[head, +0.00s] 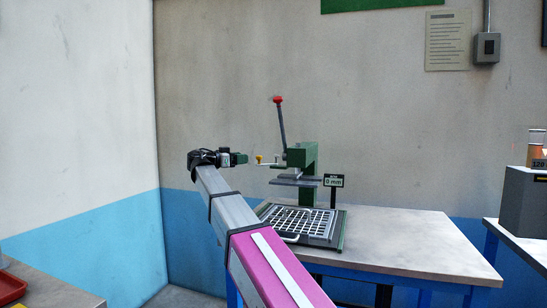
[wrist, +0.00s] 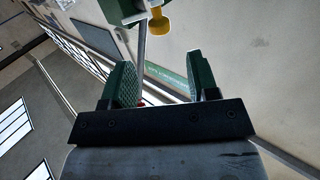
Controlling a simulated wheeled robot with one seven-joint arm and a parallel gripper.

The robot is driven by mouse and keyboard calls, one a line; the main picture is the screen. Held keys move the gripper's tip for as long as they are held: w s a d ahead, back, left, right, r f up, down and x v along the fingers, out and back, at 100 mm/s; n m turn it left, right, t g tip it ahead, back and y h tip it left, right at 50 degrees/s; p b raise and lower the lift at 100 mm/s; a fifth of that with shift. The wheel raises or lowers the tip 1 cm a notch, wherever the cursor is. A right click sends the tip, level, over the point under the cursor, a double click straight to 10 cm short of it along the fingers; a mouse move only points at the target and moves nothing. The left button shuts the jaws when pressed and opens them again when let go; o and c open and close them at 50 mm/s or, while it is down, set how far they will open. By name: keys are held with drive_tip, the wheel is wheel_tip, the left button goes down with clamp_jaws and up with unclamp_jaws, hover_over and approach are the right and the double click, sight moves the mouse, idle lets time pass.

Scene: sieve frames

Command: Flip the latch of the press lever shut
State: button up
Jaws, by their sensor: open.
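The green press (head: 305,154) stands at the back of the table, its grey lever (head: 283,124) raised nearly upright with a red knob (head: 278,99) on top. The latch's yellow knob (head: 259,159) sticks out left of the press on a thin arm. My gripper (head: 243,158) is just left of this knob, apart from it. In the wrist view, my gripper (wrist: 158,60) has its green fingers spread, with nothing held. The yellow knob (wrist: 159,25) shows beyond the fingertips, and the lever (wrist: 141,55) appears between the fingers, farther off. The red knob is mostly hidden there.
Below the press plate lies a framed grid sieve (head: 300,222) on a dark base. A small display (head: 333,181) stands right of the press. The table (head: 400,240) is clear to the right. A grey device (head: 524,195) stands on another table at far right.

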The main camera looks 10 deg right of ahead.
drive_tip(key=x, duration=1)
drive_tip(key=shift+w+d, duration=0.15)
drive_tip(key=shift+d, duration=0.15)
clamp_jaws()
